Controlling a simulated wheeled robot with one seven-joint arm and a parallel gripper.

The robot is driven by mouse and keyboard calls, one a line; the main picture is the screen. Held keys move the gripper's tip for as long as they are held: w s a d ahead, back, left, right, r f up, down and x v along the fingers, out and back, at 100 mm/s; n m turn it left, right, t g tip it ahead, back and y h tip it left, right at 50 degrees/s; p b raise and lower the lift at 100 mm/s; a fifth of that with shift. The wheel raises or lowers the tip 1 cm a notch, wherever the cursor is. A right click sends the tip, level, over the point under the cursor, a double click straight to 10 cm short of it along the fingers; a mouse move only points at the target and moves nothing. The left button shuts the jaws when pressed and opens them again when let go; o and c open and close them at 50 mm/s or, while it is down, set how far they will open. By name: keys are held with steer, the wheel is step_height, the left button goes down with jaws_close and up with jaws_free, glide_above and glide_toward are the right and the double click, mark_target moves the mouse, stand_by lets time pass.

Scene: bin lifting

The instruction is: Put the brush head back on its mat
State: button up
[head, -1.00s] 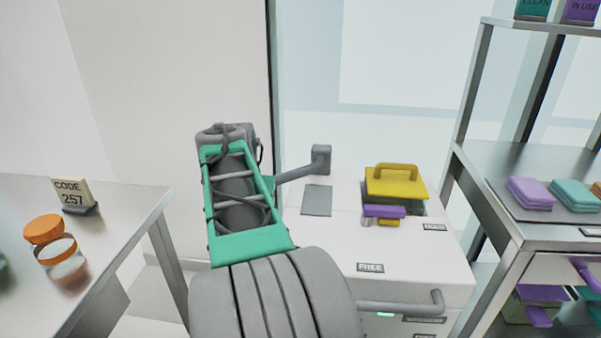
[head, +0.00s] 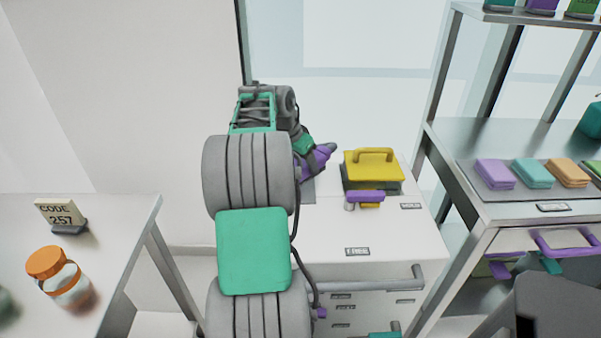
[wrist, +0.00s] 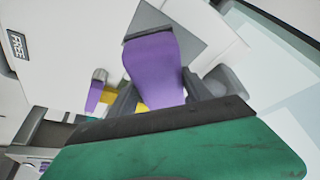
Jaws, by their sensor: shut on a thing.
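My gripper (wrist: 160,92) is shut on a purple brush head (wrist: 152,58) with a dark grey edge along its far end. In the head view the purple brush head (head: 319,160) juts out to the right of my arm, over the back left of the white cart top. The grey mat (wrist: 192,24) lies flat on the cart beyond the brush head in the wrist view. In the head view only a sliver of the mat (head: 308,192) shows, the rest hidden by my arm and the brush head. I cannot tell whether the brush head touches the mat.
A yellow-lidded box (head: 374,166) stands on the cart (head: 395,240) right of the mat, with a purple-handled item (head: 365,196) in front. A steel shelf (head: 480,150) with folded cloths stands right. A table (head: 110,215) with a jar (head: 62,278) stands left.

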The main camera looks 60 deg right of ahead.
steer(key=w+f, duration=0.1)
steer(key=w+d+f, duration=0.1)
steer(key=f, duration=0.1)
steer(key=shift+w+d, duration=0.1)
steer(key=shift+d, duration=0.05)
steer(key=shift+f, duration=1.4)
steer(key=shift+b, duration=0.3)
steer(key=shift+f, duration=0.2)
steer(key=o, duration=1.3)
